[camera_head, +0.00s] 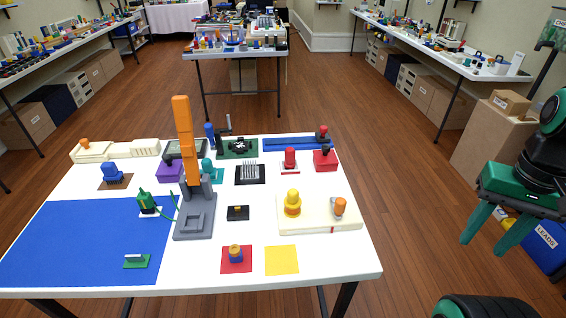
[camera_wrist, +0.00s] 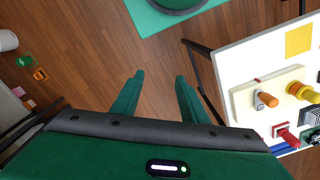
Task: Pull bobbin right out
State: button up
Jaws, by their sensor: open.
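A cream board (camera_head: 315,224) lies on the right part of the white table. A yellow stepped, spool-like piece (camera_head: 292,204) and an orange-topped peg (camera_head: 340,208) stand upright on it. A small orange and blue spool-like piece (camera_head: 235,253) stands on a red square at the front. I cannot tell for sure which of these is the bobbin. The wrist view also shows the yellow piece (camera_wrist: 300,92) and the orange peg (camera_wrist: 267,99) at its right. My gripper (camera_head: 483,246) is open and empty, pointing down, off the table's right side; its fingers show in the wrist view (camera_wrist: 159,76).
A tall orange lever on a grey stand (camera_head: 194,220) rises mid-table. A yellow square (camera_head: 282,260) lies front right, a blue mat (camera_head: 85,240) left. A red box with a knob (camera_head: 325,160) stands behind the cream board. Cardboard boxes (camera_head: 490,140) stand on the right.

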jog(key=shift+w+f, duration=0.25)
jog(key=shift+w, duration=0.4)
jog(key=shift+c, duration=0.2)
dwell(0.9)
